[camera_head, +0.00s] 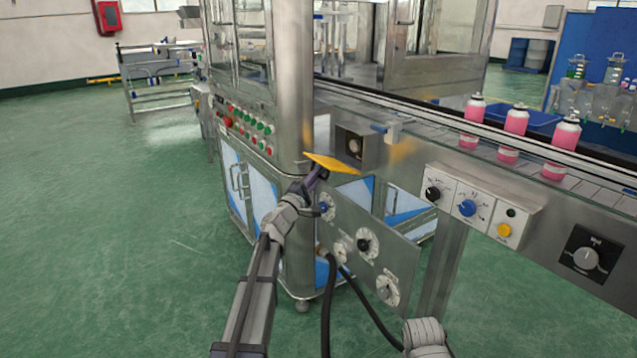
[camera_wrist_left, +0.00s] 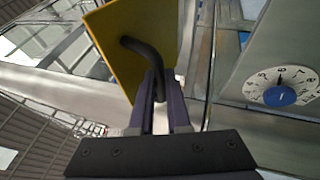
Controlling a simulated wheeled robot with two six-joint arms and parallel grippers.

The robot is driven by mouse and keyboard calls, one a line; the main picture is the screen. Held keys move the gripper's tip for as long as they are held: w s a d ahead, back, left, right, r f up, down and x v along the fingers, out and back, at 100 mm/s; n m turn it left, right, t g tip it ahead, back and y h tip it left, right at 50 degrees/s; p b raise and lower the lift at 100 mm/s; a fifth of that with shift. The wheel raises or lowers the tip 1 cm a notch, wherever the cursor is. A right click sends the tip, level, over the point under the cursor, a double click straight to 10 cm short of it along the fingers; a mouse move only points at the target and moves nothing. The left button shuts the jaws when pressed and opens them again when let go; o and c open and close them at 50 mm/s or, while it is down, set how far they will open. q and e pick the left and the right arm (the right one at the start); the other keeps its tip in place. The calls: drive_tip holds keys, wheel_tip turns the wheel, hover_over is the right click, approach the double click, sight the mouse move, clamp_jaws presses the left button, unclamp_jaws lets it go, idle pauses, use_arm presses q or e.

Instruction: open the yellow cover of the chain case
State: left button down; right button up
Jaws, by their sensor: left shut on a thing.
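The yellow cover (camera_head: 333,163) is a flat plate beside the machine's corner column, tilted out from the conveyor's side. It also shows in the left wrist view (camera_wrist_left: 120,40), with a dark bent handle (camera_wrist_left: 143,48) on its face. My left gripper (camera_head: 318,174) is shut on this handle, and its two fingers show around the handle's end in the left wrist view (camera_wrist_left: 160,100). A grey box with a round dark opening (camera_head: 354,145) is just right of the cover on the conveyor's side. My right gripper is not seen; only a grey part of an arm shows at the bottom.
A panel with several dials (camera_head: 365,245) hangs below and right of the left gripper. White control boxes (camera_head: 468,205) sit on the conveyor's side. Pink cans (camera_head: 515,125) stand on the conveyor. Green floor (camera_head: 120,250) is free at the left.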

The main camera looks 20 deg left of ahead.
use_arm(q)
drive_tip(key=shift+w+d+f+n+t+b, duration=0.15)
drive_tip(key=shift+f+n+t+b, duration=0.3)
drive_tip(key=shift+b, duration=0.65)
drive_tip(key=shift+w+d+f+n+t+b, duration=0.15)
drive_tip(key=shift+f+t+b, duration=0.25)
drive_tip(key=shift+f+b, duration=0.65)
drive_tip(key=shift+w+d+f+n+t+b, duration=0.1)
drive_tip(key=shift+f+n+t+b, duration=0.3)
drive_tip(key=shift+b, duration=0.8)
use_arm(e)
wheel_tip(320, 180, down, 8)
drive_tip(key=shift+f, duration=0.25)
use_arm(q)
drive_tip(key=shift+a+f, duration=0.1)
drive_tip(key=c, duration=0.9)
unclamp_jaws()
drive_tip(key=shift+s, duration=0.1)
drive_tip(key=b+v, duration=0.4)
drive_tip(key=v, duration=0.3)
drive_tip(key=shift+s+f, duration=0.2)
drive_tip(key=shift+f, duration=0.1)
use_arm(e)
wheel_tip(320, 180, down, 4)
